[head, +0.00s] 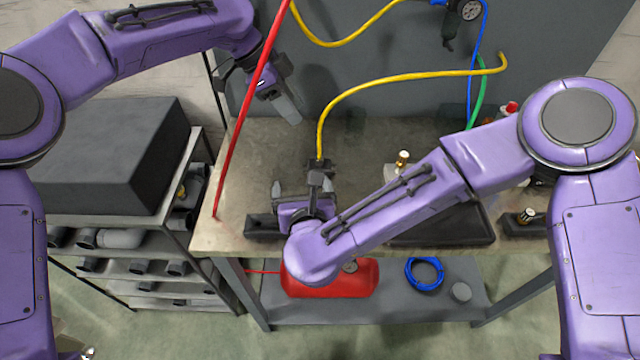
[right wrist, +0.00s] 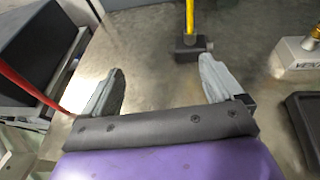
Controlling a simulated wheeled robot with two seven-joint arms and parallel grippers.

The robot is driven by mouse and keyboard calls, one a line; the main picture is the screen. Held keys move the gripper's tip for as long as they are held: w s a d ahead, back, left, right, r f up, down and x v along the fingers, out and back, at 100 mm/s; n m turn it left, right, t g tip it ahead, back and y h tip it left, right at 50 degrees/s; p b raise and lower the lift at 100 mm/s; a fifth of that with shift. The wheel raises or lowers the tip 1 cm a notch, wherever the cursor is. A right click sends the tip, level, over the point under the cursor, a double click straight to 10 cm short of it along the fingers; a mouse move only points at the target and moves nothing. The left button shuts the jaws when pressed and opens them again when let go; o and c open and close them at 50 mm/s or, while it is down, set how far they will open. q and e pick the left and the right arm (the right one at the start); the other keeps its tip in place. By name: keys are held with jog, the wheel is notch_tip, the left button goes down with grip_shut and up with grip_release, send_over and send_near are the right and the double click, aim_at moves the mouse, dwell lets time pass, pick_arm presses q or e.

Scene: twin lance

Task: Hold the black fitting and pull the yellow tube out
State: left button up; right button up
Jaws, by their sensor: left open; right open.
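The black fitting (head: 319,167) stands on the workbench, with the yellow tube (head: 400,77) rising from its top. The tube arcs up and right to an end at the right. In the right wrist view the black fitting (right wrist: 190,46) is ahead of the fingers, and the yellow tube (right wrist: 189,14) enters it from above. My right gripper (head: 303,184) is open and empty, low over the bench, nearer me than the fitting and left of it. My left gripper (head: 288,90) is open, up and left of the fitting, apart from the tube; the red tube partly crosses it.
A red tube (head: 240,125) slants down to the bench's left edge. Another yellow hose (head: 345,40), a blue hose and a green hose hang behind. A black tray (head: 440,238) and a block with a brass fitting (head: 402,160) are right of the right gripper. The bench (head: 245,165) is clear at left.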

aim_at(319, 165)
jog(key=w+d, duration=0.1)
jog(key=d+f+m+h, duration=0.1)
jog(key=w+d+h, duration=0.1)
jog(key=shift+w+d+f+m, duration=0.25)
jog(key=shift+w+d+m, duration=0.05)
jog(key=shift+w, duration=0.05)
jog(key=x, duration=0.9)
jog(key=shift+f, duration=0.15)
jog(key=shift+w+f, duration=0.1)
jog(key=shift+w, duration=0.2)
